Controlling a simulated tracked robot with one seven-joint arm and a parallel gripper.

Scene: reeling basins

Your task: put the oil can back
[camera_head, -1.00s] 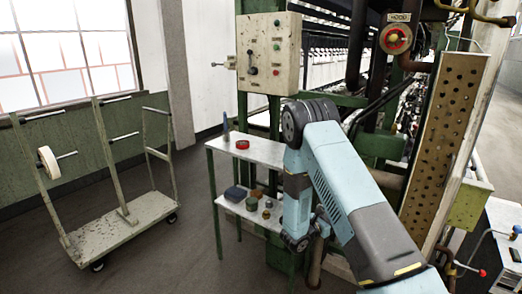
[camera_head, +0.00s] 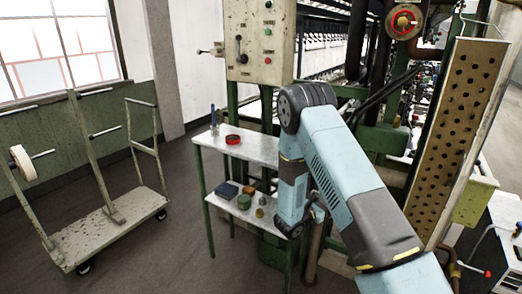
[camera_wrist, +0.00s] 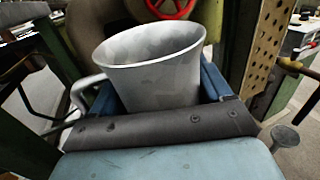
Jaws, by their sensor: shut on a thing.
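In the wrist view my gripper (camera_wrist: 155,98) has its blue fingers on either side of a grey, cup-shaped metal can (camera_wrist: 160,72) and is shut on it. The can flares to a wide rim at the top, and a curved handle sticks out to the left. No spout shows, so I cannot tell for sure that it is the oil can. In the head view my arm hides the can and most of the gripper. A green-legged table (camera_head: 262,150) with a lower shelf (camera_head: 222,203) stands left of my arm.
A trolley (camera_head: 110,225) stands left, machinery right. Floor between trolley and table is clear.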

